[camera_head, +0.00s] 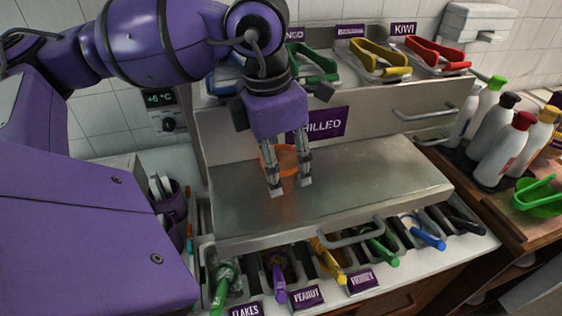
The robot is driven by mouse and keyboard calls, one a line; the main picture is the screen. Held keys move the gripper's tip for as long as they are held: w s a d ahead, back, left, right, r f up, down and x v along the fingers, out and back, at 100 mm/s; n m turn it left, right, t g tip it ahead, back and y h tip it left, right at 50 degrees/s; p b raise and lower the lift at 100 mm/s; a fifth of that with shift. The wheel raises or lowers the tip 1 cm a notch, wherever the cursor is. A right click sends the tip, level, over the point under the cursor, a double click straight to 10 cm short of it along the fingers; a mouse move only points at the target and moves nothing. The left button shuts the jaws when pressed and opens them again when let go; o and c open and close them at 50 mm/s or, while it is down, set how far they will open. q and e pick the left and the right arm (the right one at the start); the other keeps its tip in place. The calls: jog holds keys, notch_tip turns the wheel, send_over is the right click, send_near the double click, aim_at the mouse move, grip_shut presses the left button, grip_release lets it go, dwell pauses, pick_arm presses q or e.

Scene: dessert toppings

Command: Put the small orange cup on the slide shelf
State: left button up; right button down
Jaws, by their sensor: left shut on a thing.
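The small orange cup (286,160) is partly hidden behind my left gripper's fingers, over the metal slide shelf (370,183). My left gripper (290,188) points down and is shut on the orange cup. The cup is at or just above the shelf surface; I cannot tell whether it touches. The slide shelf is pulled out below the panel with the purple label, and its top is otherwise bare. My right gripper is not in view.
Below the shelf front is a row of topping bins with coloured handles, such as the green one (222,285). Tongs (380,60) lie on top of the unit. The shelf's right half is free.

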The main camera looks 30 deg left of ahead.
pick_arm(q)
jog(key=shift+f, duration=0.15)
jog(key=o, duration=0.8)
jog(key=shift+o, duration=0.2)
jog(key=shift+r, duration=0.25)
notch_tip(320, 180, up, 12)
jog(key=s, duration=0.1)
jog(key=shift+a, duration=0.35)
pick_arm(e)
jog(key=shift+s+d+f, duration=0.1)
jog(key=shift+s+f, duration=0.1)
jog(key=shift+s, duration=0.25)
pick_arm(q)
jog(key=shift+s+f, duration=0.1)
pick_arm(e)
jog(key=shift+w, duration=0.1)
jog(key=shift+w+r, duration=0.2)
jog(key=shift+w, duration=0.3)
